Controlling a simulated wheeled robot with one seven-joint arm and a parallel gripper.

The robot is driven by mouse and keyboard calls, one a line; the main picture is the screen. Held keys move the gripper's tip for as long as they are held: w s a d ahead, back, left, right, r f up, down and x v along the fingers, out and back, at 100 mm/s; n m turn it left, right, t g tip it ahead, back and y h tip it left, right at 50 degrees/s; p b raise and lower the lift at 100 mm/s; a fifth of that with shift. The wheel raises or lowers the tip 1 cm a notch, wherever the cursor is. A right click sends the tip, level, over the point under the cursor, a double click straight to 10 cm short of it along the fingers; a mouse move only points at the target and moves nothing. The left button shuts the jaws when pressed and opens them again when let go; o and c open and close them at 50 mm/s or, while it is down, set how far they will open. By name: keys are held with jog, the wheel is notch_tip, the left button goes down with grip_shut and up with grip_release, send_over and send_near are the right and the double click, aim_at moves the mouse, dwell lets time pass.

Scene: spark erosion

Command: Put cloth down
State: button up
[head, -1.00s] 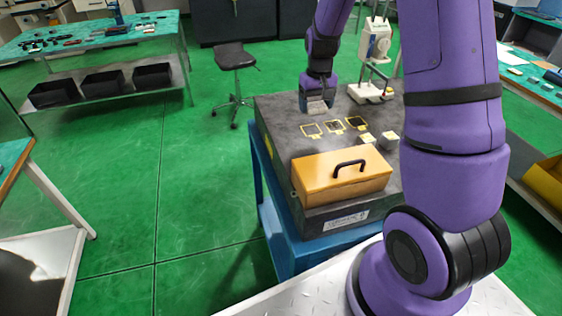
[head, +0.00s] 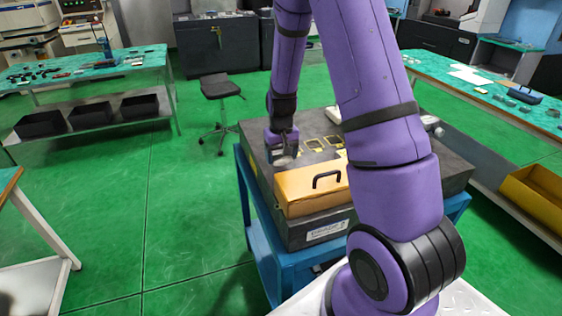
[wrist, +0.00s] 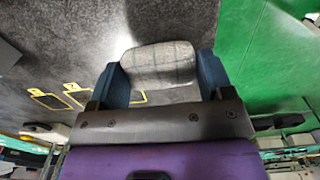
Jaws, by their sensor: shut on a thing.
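My gripper (head: 284,152) is low over the left side of the dark stone plate (head: 254,142), just behind the left end of the orange box. In the wrist view, its two blue fingers (wrist: 163,76) are shut on a folded grey cloth (wrist: 160,62) with a faint check pattern. The cloth shows only as a small pale patch under the gripper in the head view (head: 284,161). Whether its underside touches the plate cannot be told.
The orange box (head: 302,199) with a black handle stands at the plate's near edge. Yellow marked outlines (head: 314,145) lie behind it. The plate's left edge is close to the gripper, with green floor (head: 190,215) beyond. My upper arm hides part of the plate.

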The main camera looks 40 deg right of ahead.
jog(key=shift+f, duration=1.15)
jog(key=shift+f, duration=0.1)
jog(key=o, duration=1)
jog(key=shift+c, duration=0.2)
